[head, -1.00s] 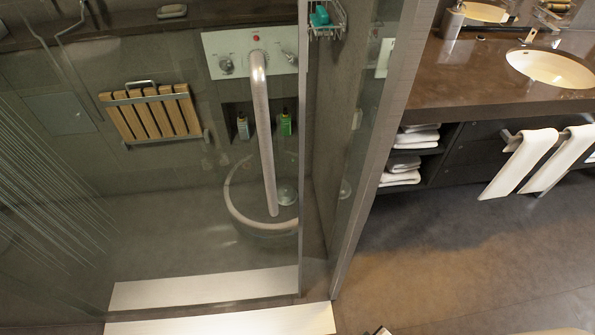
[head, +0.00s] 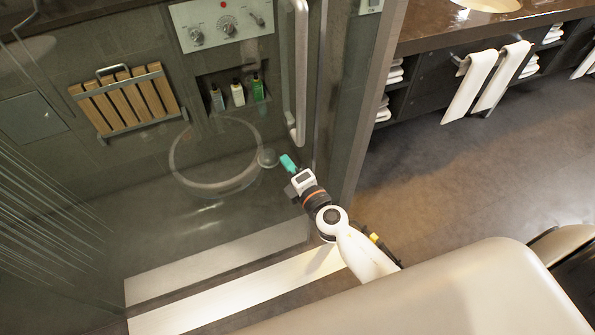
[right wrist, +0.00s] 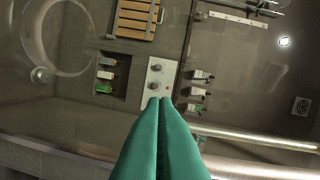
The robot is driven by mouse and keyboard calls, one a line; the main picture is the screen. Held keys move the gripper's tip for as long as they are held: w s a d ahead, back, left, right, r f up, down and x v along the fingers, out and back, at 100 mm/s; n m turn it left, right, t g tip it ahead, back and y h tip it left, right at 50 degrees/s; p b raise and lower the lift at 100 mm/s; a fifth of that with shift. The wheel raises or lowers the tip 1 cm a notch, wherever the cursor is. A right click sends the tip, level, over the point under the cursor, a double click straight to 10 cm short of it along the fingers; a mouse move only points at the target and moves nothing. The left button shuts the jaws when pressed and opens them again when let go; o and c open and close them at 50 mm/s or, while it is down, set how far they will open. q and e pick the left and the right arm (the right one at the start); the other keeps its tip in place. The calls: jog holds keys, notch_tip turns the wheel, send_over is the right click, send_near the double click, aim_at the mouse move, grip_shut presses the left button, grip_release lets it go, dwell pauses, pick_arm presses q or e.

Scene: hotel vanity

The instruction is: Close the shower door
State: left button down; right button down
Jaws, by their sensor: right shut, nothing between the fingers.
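The shower door (head: 225,235) is a clear glass panel across the left of the head view, with the shower wall visible through it. Its vertical metal bar handle (head: 299,90) is near the door's right side. I cannot tell how far the door stands open. My right gripper (head: 286,161) has teal fingers, shut and empty, just below the handle's lower end in the picture, apart from it. In the right wrist view the closed fingertips (right wrist: 164,101) point toward the shower wall, and a pale metal bar (right wrist: 258,139) lies to their right. My left gripper is out of view.
A wooden fold-up seat (head: 125,100), control panel (head: 222,24) and bottles (head: 238,94) are on the shower wall. A pale threshold strip (head: 235,292) lies on the floor. The vanity counter (head: 440,24) and hanging towels (head: 470,85) are at right, with clear floor in front.

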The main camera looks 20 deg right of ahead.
aim_at(269, 140)
jog(key=w, duration=0.2)
jog(key=w+a, duration=0.1)
jog(key=shift+w, duration=0.4)
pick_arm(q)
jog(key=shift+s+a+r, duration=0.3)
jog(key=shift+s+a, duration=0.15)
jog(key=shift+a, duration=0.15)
pick_arm(e)
jog(key=d, duration=0.2)
jog(key=s+d, duration=0.1)
jog(key=d, duration=0.1)
jog(key=shift+r, duration=0.3)
jog(key=shift+w, duration=0.1)
